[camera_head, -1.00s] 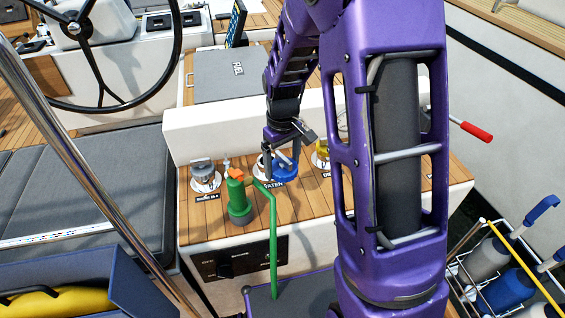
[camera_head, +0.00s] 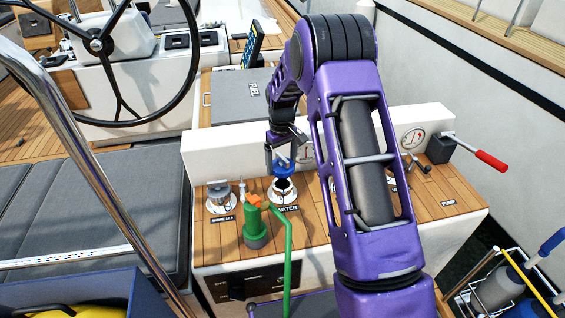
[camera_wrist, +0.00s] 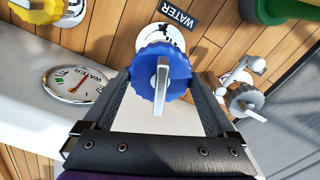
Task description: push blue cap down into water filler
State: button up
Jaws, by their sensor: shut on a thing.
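The blue cap (camera_head: 283,169) has a scalloped rim and a pale handle bar on top. My gripper (camera_head: 281,156) is shut on the cap and holds it above the deck. The water filler (camera_head: 284,196) is a pale round flange beside the WATER label, with a dark opening visible just below the cap. The cap looks raised clear of it, though the size of the gap is hard to judge. In the wrist view, the cap (camera_wrist: 160,72) sits between both fingers of my gripper (camera_wrist: 160,80) and partly covers the filler (camera_wrist: 158,33).
A white upright panel (camera_head: 215,152) rises behind. A yellow cap (camera_wrist: 38,8) and a water gauge (camera_wrist: 76,86) show in the wrist view.

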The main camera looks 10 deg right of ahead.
aim_at(282, 176)
jog(key=shift+f+b, duration=1.25)
jog(key=shift+f, duration=1.2)
jog(key=shift+f+b, duration=0.5)
jog(key=shift+f, duration=0.1)
jog(key=o, duration=1.2)
jog(key=shift+r+p, duration=2.5)
jog(key=shift+r, duration=3)
